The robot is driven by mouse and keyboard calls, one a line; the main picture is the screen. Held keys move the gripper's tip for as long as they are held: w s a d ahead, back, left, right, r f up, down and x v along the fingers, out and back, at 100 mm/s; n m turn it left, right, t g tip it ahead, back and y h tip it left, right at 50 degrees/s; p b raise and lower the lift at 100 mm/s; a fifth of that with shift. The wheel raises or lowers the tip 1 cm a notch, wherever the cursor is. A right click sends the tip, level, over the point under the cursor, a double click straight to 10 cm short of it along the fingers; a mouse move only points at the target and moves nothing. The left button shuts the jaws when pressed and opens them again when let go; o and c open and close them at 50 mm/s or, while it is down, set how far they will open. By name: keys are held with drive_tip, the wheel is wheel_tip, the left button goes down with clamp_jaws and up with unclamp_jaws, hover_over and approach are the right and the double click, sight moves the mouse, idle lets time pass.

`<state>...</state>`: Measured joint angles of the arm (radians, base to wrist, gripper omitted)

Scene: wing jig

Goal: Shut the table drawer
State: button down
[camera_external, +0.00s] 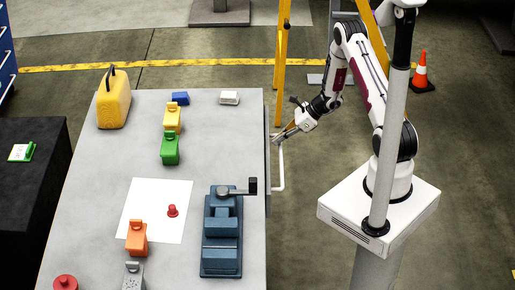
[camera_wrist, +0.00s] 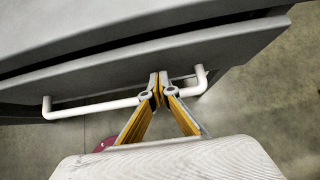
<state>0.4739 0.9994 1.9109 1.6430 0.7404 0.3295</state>
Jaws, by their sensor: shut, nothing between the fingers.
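The table drawer (camera_wrist: 235,42) is a grey front under the tabletop in the wrist view, with a dark gap above it. Its white bar handle (camera_wrist: 100,108) runs across below the front. In the external view the handle (camera_external: 281,165) stands out from the table's right side. My gripper (camera_wrist: 160,86) is shut with nothing between its fingers. Its fingertips overlap the right part of the handle in the wrist view; I cannot tell whether they touch it. In the external view my gripper (camera_external: 276,140) is at the table's right edge, by the handle's far end.
The grey table (camera_external: 100,200) holds a yellow canister (camera_external: 114,103), a blue vise (camera_external: 221,235), a white sheet (camera_external: 150,200) and several small coloured blocks. A yellow ladder (camera_external: 282,60) stands behind the arm. An orange cone (camera_external: 421,72) is at far right.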

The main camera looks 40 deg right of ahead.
sight(266, 137)
drive_tip(key=shift+w+a+f, duration=0.15)
drive_tip(key=shift+a+f, duration=0.05)
idle(0.3)
drive_tip(key=shift+w+a, duration=1.7)
drive_tip(key=shift+a, duration=0.05)
drive_tip(key=shift+w+a+r, duration=0.1)
drive_tip(key=shift+r, duration=0.15)
drive_tip(key=shift+s+d+r, duration=0.25)
drive_tip(key=shift+d+r, duration=0.1)
drive_tip(key=shift+d, duration=0.05)
drive_tip(key=v, duration=0.9)
drive_tip(key=shift+s+d+f, duration=0.2)
drive_tip(key=shift+s+f, duration=0.05)
